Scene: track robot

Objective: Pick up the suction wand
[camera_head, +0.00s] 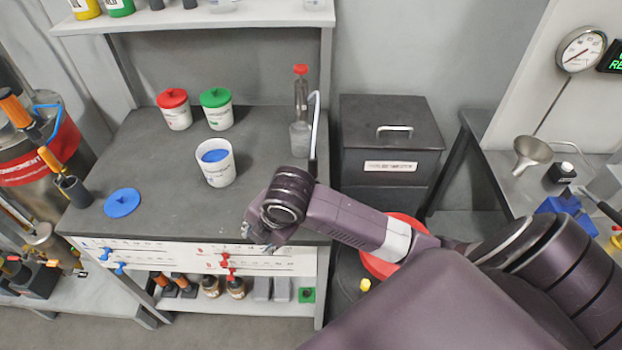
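A slim upright wand-like piece (314,128), pale and curved at the top and dark lower down, stands at the right edge of the dark bench (262,132). It looks most like the suction wand, though I cannot be sure. Its lower end is hidden behind my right arm. My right gripper (271,244) points down over the bench's front edge, in front and left of the wand and apart from it. Its fingers are small and mostly hidden, so I cannot tell whether they are open. My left gripper is not in view.
A red-topped bottle (300,115) stands close beside the wand. An open white tub (216,165), a red-lidded tub (174,110), a green-lidded tub (216,109) and a loose blue lid (122,203) are on the bench. A dark bin (388,140) stands to the right.

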